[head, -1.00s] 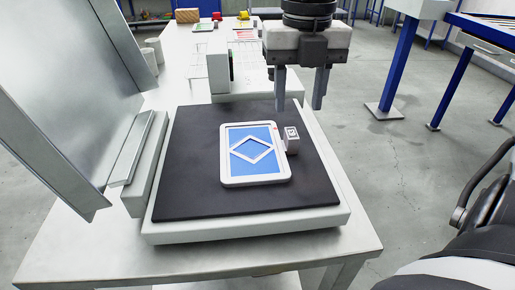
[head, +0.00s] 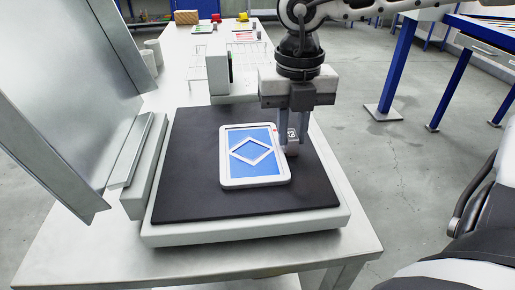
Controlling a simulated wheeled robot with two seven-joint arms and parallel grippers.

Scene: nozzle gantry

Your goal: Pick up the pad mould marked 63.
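The pad mould is a white-framed flat plate (head: 226,180) with a blue face and a white diamond outline. It lies on the black mat (head: 180,206). A small pale block (head: 292,149) with a dark mark stands at its right edge; the mark is too small to read surely. My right gripper (head: 293,141) comes down from above with one finger on each side of this block. Its fingers are close together and look shut on the block, hiding part of it. My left gripper is not in view.
A tilted metal panel (head: 60,110) stands on the left beside the mat. A white upright unit (head: 218,72) stands behind the mat. The white metal table (head: 90,252) has clear room at the front.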

